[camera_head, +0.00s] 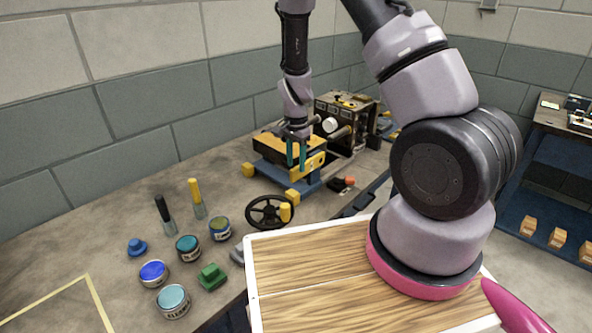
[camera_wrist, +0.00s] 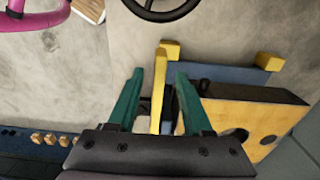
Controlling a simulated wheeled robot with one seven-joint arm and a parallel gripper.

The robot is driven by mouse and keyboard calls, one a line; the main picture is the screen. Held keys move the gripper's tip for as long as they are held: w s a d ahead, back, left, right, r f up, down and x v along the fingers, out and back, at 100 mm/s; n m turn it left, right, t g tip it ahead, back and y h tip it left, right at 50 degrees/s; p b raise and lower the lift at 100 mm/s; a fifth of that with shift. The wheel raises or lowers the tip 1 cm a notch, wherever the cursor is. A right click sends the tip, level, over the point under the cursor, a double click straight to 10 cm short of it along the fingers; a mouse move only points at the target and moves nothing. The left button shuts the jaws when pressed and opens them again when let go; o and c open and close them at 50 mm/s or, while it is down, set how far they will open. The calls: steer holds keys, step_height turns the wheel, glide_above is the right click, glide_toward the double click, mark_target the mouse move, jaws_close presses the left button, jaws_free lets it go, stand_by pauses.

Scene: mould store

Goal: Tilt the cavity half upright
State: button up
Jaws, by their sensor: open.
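The cavity half appears to be the dark block with a yellow face (camera_head: 316,163) lying on a blue stand with yellow end blocks (camera_head: 306,187). In the wrist view the block (camera_wrist: 262,120) shows round holes in its yellow face and lies right of my fingers. My gripper (camera_head: 297,165) reaches down at the block's near side, its teal fingers apart. In the wrist view a yellow upright bar (camera_wrist: 159,88) stands between the fingers of my gripper (camera_wrist: 158,76). I cannot tell whether either finger touches it. My arm and gripper hide part of the block.
A dark handwheel (camera_head: 262,205) with a yellow knob stands in front of the stand. A brown machine (camera_head: 345,115) stands behind it. Several paint tins (camera_head: 173,300) and two upright-handled tools (camera_head: 197,198) occupy the bench's left. A wooden-topped surface (camera_head: 310,295) is in the foreground.

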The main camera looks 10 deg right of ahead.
mark_target(296, 168)
steer(key=shift+f, duration=1.6)
steer(key=shift+c, duration=0.3)
jaws_close()
